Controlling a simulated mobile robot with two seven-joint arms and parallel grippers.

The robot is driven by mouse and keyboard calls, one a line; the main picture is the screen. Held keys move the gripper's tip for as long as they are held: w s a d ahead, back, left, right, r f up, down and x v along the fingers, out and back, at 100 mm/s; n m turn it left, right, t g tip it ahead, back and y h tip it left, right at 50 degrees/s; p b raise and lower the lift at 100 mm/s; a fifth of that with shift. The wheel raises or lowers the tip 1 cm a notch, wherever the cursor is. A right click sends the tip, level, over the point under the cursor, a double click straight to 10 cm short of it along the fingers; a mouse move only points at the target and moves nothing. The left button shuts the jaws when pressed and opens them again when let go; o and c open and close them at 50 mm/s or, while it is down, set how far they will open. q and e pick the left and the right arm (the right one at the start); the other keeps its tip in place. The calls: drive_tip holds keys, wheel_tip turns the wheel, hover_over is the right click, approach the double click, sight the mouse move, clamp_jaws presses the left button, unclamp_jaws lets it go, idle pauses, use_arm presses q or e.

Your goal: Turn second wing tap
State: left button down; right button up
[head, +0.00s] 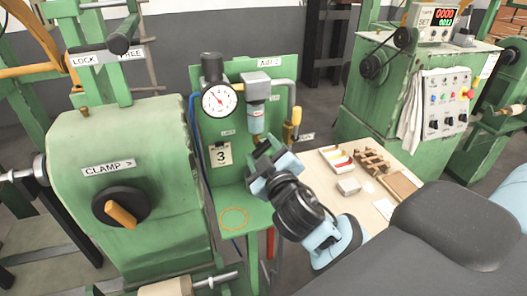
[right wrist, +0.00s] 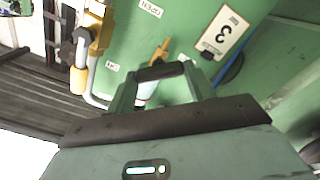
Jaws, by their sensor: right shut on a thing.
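My right gripper (head: 268,160) is at the green panel, below the gauge and filter unit. In the right wrist view its fingers (right wrist: 160,72) come together at the dark tips, shut on a small yellow wing tap (right wrist: 160,50). Part of the wing tap shows just beyond the tips. Another valve with a yellow handle (head: 296,116) is to the upper right of the gripper. It also shows in the right wrist view (right wrist: 79,78), apart from the fingers. My left gripper is not in view.
A round pressure gauge (head: 219,101) and a filter unit (head: 256,110) stand above the gripper. A tag marked 3 (head: 221,154) hangs on the panel. The green clamp machine (head: 120,200) is at left. A bench (head: 385,207) with a tray and blocks is at right.

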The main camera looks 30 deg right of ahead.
drive_tip(key=n, duration=0.5)
drive_tip(key=shift+f+n, duration=0.1)
drive_tip(key=shift+n, duration=0.2)
drive_tip(key=shift+f+n, duration=0.15)
drive_tip(key=shift+n, duration=1.95)
drive_tip(key=o, duration=1)
drive_tip(key=shift+a, duration=0.1)
drive_tip(key=shift+v, duration=3.95)
